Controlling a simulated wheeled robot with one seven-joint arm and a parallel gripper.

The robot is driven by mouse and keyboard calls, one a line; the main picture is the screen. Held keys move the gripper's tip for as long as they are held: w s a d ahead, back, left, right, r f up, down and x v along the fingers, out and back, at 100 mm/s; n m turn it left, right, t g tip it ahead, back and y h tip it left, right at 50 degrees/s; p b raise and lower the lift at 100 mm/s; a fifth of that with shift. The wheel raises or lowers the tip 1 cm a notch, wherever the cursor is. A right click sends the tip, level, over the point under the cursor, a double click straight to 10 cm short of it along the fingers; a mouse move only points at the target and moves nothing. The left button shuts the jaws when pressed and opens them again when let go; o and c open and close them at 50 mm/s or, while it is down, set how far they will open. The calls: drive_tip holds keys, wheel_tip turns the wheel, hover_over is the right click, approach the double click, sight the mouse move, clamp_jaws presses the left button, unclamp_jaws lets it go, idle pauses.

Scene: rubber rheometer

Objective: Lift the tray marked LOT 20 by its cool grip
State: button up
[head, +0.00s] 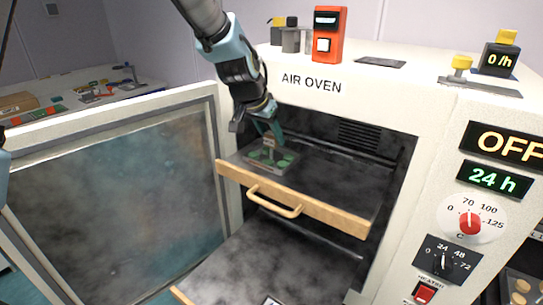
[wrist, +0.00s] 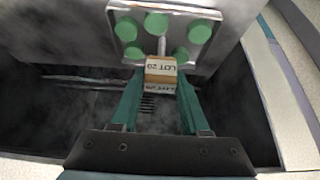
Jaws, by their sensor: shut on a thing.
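The LOT 20 tray (head: 284,168) is a small grey metal plate with several green discs, at the left part of the pulled-out upper oven shelf. In the wrist view the tray (wrist: 172,48) shows at the top, with a thin stem leading to a pale tan grip block (wrist: 160,66) marked LOT 20. My gripper (head: 269,138) reaches down into the oven mouth from above. In the wrist view its two teal fingers (wrist: 160,80) are shut on the grip block, one on each side. I cannot tell whether the tray touches the shelf.
The upper shelf (head: 335,185) has a wooden front edge and handle (head: 275,201). A lower shelf (head: 265,265) juts out below. The oven door (head: 120,190) stands open at the left. An orange device (head: 328,35) and weights stand on the oven top. The oven display reads OFF.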

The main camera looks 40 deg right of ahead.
clamp_jaws()
idle(0.8)
